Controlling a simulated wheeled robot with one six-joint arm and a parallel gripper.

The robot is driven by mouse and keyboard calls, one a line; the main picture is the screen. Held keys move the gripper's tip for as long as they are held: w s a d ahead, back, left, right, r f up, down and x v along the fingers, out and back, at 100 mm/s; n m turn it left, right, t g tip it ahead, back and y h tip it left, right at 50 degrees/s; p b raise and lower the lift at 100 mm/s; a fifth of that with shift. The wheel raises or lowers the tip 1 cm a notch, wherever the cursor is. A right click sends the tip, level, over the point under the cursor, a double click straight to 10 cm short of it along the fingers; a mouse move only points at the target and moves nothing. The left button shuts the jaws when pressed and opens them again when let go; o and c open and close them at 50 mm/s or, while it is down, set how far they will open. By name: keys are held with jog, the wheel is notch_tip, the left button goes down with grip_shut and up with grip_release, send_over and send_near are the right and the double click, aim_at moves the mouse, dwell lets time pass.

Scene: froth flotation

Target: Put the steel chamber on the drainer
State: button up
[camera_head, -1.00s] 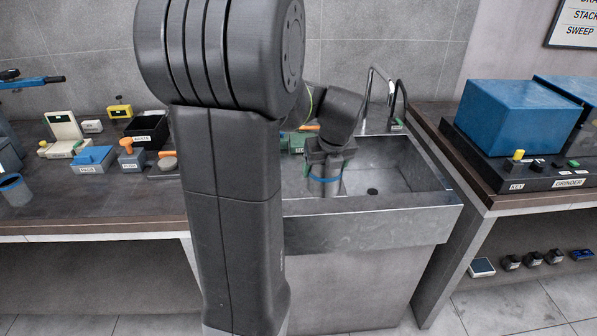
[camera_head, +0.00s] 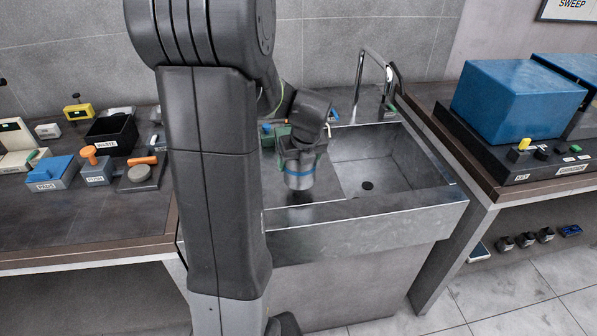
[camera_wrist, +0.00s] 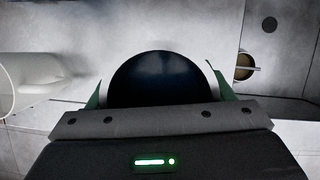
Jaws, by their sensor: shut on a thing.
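The steel chamber (camera_head: 298,179) is a grey cylinder with a blue band, held upright in my gripper (camera_head: 299,158). In the wrist view, the dark round mouth of the chamber (camera_wrist: 155,80) lies between the green-edged fingers of my gripper (camera_wrist: 158,92). The drainer (camera_head: 283,216) is the flat steel surface left of the sink bowl. The chamber is over the drainer, with a dark shadow beneath it. I cannot tell whether its base touches the steel. My arm hides the drainer's left part.
The sink bowl (camera_head: 395,160) with its tap (camera_head: 361,75) is to the right. A green object (camera_head: 270,135) stands behind my gripper. The left bench holds a black waste box (camera_head: 111,132) and several small devices. A blue-covered grinder (camera_head: 517,100) stands on the right bench.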

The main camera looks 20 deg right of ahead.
jog(key=shift+f, duration=1.8)
jog(key=shift+f, duration=0.1)
jog(key=o, duration=1.5)
jog(key=shift+o, duration=0.2)
jog(key=v, duration=1.2)
jog(key=shift+s, duration=0.1)
jog(key=x, duration=1.2)
jog(key=shift+r, duration=1)
